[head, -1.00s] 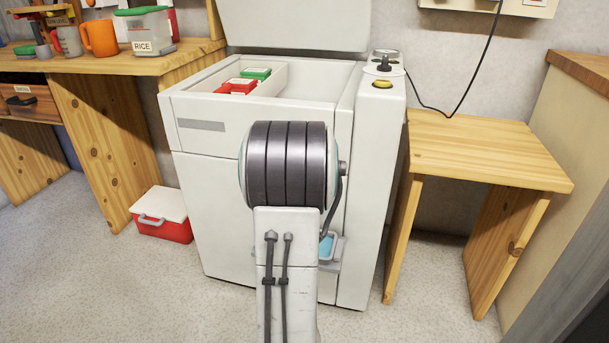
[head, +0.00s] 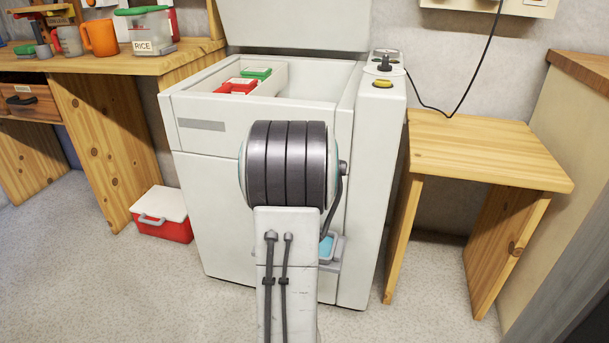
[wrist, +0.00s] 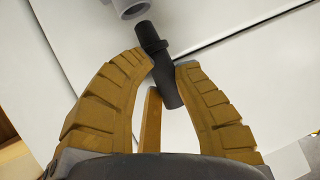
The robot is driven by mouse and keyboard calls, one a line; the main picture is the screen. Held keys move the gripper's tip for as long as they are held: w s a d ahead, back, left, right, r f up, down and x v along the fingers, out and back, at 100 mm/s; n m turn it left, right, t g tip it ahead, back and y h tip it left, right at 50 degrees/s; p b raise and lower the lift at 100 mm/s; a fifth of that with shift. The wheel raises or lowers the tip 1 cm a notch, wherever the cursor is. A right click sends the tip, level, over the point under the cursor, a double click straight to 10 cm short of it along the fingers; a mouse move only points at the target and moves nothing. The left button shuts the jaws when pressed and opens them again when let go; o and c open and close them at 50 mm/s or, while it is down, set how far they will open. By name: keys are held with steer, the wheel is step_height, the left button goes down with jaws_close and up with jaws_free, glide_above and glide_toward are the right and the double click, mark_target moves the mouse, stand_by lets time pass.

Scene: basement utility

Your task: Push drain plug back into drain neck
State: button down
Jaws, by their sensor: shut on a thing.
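In the wrist view, a dark, stubby drain plug (wrist: 168,82) lies tilted between the tips of my gripper (wrist: 163,67). The two ribbed tan fingers are closed on its sides. The plug's collared end points up toward the grey drain neck (wrist: 130,7) at the top edge of the view. The neck is partly cut off. The plug's end is close to the neck but looks outside it, to its lower right; whether they touch is unclear. In the head view, my arm hides the gripper, plug and neck.
The white chest freezer (head: 215,220) stands with its lid up, holding red and green boxes. A small grey and blue tray-like thing (head: 332,252) shows beside my arm. A red cooler (head: 164,228) stands left, a wooden table (head: 485,150) right. Floor between is clear.

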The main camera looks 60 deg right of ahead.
steer(key=shift+f, duration=1.2)
steer(key=shift+f, duration=0.35)
steer(key=shift+f, duration=0.3)
steer(key=c, duration=1)
jaws_free()
steer(key=shift+r, duration=0.1)
steer(key=shift+s+a+r, duration=0.1)
steer(key=shift+s+a, duration=0.05)
steer(key=shift+a, duration=0.1)
steer(key=v, duration=1.1)
steer(key=shift+a, duration=0.15)
